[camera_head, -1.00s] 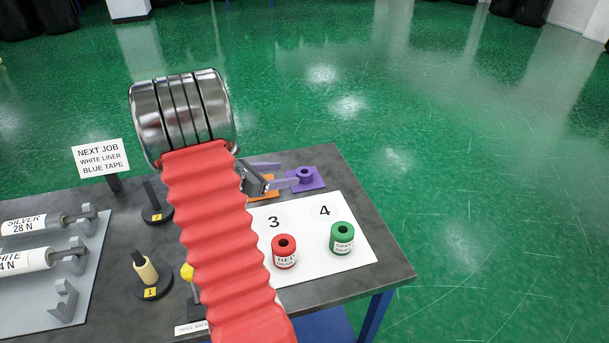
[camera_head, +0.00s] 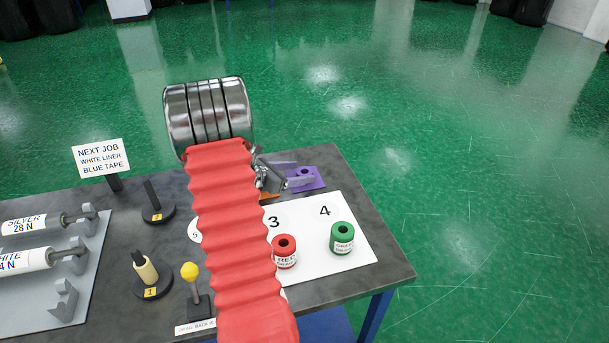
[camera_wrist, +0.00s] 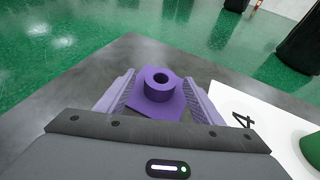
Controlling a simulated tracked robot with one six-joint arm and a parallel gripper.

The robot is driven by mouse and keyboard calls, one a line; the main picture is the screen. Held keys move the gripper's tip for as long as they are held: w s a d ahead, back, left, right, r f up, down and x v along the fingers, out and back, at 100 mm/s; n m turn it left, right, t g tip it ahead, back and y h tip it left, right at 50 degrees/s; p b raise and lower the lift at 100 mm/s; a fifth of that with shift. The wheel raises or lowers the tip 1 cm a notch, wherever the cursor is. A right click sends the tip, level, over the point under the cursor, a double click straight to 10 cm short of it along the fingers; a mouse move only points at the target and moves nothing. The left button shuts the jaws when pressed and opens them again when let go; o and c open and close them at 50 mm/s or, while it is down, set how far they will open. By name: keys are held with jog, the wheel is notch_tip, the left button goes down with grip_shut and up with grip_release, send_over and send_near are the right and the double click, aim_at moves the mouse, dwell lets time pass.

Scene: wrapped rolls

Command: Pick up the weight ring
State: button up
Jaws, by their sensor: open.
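The weight ring looks to be the short purple ring (camera_wrist: 159,84) with a dark centre hole. It sits on a flat purple square base (camera_wrist: 150,106) near the table's far right corner, and also shows in the head view (camera_head: 305,172). My gripper (camera_head: 291,171) is open and empty. In the wrist view its two lilac fingers stand left and right of the ring, with visible gaps on both sides. I cannot tell how high the fingertips are above the base.
A white card marked 3 and 4 (camera_head: 352,255) holds a red roll (camera_head: 284,252) and a green roll (camera_head: 342,238). An orange piece (camera_head: 269,196) lies partly hidden behind my arm. A yellow-topped post (camera_head: 190,271), black stands and a sign (camera_head: 101,158) are left.

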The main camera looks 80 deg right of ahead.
jog(key=shift+s+d+f, duration=0.15)
jog(key=shift+s+d, duration=0.1)
jog(key=shift+d, duration=0.1)
dwell(0.3)
jog(key=c, duration=1.2)
